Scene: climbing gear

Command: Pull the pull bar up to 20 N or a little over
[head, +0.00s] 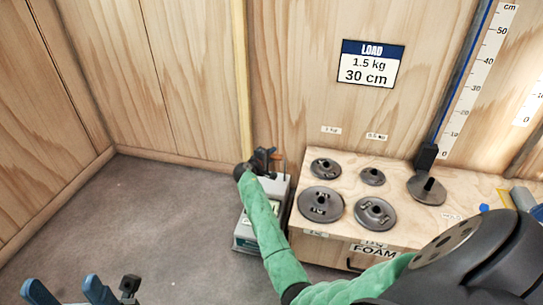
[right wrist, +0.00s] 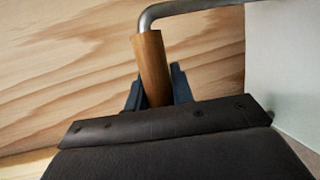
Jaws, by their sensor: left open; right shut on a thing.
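The pull bar (right wrist: 152,65) is a wooden grip on a bent grey metal rod, seen close in the right wrist view. My right gripper (right wrist: 158,92) is shut on the wooden grip; its dark blue fingers show on both sides of it. In the head view my right gripper (head: 266,157) is at the top of a pale grey box-like device (head: 245,233) on the floor, largely covered by my green-sleeved arm. I cannot read any force value there. My left gripper (head: 68,291) is open and empty at the lower left edge, above the floor.
A wooden box (head: 300,240) to the right of the device carries several dark weight discs (head: 320,203). A load sign (head: 371,63) reads 1.5 kg, 30 cm. A cm scale (head: 483,65) stands on the wall. The grey floor (head: 140,220) at left is clear.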

